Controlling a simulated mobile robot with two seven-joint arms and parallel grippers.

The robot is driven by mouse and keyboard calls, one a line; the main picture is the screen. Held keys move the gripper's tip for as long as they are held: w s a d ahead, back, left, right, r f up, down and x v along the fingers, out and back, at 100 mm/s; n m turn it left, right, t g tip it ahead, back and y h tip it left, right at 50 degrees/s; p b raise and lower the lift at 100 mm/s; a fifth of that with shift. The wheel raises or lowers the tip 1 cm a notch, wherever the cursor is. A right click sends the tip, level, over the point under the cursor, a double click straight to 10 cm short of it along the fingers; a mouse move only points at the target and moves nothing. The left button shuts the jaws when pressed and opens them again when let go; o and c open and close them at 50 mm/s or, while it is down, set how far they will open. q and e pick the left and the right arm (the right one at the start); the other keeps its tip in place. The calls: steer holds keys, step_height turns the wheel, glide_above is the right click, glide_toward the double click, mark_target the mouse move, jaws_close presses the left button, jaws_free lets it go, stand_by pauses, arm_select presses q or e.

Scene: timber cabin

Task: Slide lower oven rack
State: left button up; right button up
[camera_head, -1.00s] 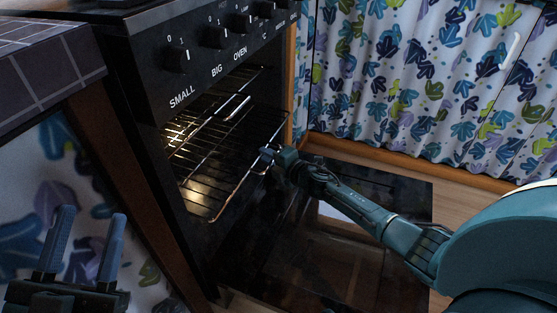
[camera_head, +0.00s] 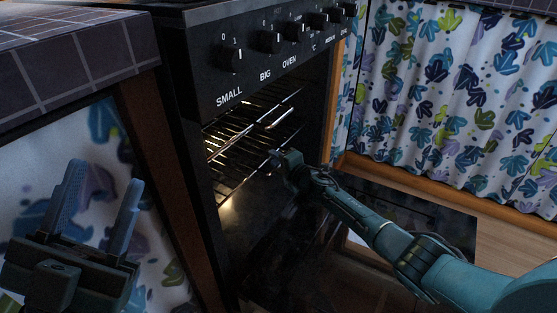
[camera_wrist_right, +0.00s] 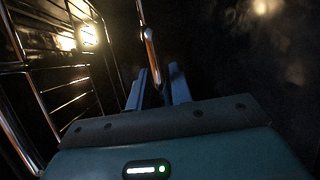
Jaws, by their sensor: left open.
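The black oven stands open, with wire racks inside its lit cavity. The lower rack (camera_head: 228,180) lies mostly inside the oven in the head view, its front near the opening. My right gripper (camera_head: 276,160) is at the right front part of this rack. In the right wrist view, the fingers of my right gripper (camera_wrist_right: 160,75) stand apart, with a thin metal bar (camera_wrist_right: 150,45) running down between them; firm contact is not visible. My left gripper (camera_head: 105,205) is open and empty at the lower left, away from the oven.
The dark oven door (camera_head: 405,208) is folded down, under my right arm. A row of knobs (camera_head: 268,42) is above the opening. A tiled counter (camera_head: 80,60) is on the left. A patterned curtain (camera_head: 460,90) hangs on the right.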

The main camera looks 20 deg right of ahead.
steer(key=shift+o, duration=1.4)
steer(key=shift+a+f, duration=0.2)
steer(key=shift+f, duration=0.1)
arm_select(q)
steer(key=shift+w+f, duration=0.1)
steer(key=shift+w, duration=0.05)
arm_select(e)
steer(key=shift+w+r, duration=0.1)
steer(key=shift+d, duration=0.1)
arm_select(q)
step_height(320, 180, down, 8)
steer(key=n+g+y+p, duration=0.1)
steer(key=n+y+p, duration=0.5)
steer(key=n+y, duration=0.1)
steer(key=shift+s+d+r+n+g+y+p, duration=0.2)
steer(key=shift+s+d+n+g+y+p, duration=0.1)
steer(key=shift+d+p, duration=0.1)
arm_select(e)
steer(key=v, duration=1.3)
arm_select(q)
steer(key=shift+a, duration=0.1)
